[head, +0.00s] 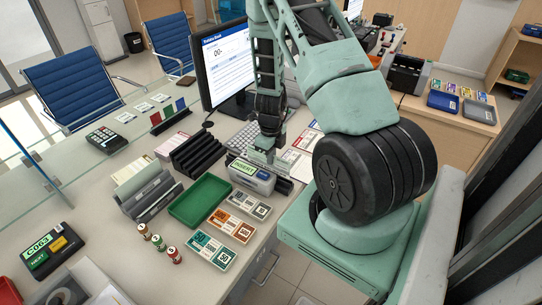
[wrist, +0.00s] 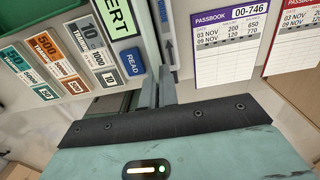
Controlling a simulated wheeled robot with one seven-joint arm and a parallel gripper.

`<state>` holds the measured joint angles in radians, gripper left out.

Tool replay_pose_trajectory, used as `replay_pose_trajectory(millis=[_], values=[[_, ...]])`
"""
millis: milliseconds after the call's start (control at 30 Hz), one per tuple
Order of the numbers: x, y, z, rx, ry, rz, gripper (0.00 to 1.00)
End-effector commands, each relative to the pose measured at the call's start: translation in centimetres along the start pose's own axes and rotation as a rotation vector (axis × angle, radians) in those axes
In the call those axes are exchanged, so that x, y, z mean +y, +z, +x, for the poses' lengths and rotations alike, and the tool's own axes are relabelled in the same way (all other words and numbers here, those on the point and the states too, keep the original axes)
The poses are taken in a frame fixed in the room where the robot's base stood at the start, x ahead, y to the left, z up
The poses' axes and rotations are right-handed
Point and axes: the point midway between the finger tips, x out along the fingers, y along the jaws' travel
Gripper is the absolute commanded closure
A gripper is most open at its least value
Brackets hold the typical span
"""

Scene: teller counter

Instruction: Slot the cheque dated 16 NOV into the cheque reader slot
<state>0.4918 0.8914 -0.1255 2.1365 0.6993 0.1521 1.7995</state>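The cheque reader (head: 252,180) is a grey box with a green INSERT display, on the counter below my gripper (head: 265,158). In the wrist view, the reader's blue READ label (wrist: 132,62) lies beside a dark slot line (wrist: 154,35), with an arrow-marked strip on its other side. My gripper (wrist: 157,92) has its two fingers close together, in line with the slot and near its end. No cheque dated 16 NOV can be made out. Whether something thin is between the fingers is hidden.
Passbooks (wrist: 234,25) lie beside the reader. A black slotted rack (head: 198,153), grey holder (head: 150,195), stamps (head: 159,243) and monitor (head: 224,62) are close by.

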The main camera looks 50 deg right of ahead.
Motion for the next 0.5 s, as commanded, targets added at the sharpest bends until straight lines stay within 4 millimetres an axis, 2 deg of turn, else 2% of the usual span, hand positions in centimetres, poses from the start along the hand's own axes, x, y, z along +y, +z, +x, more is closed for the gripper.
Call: replay_pose_trajectory(millis=[500], values=[[0.0, 0.0, 2.7, 0.001, 0.001, -0.001, 1.00]])
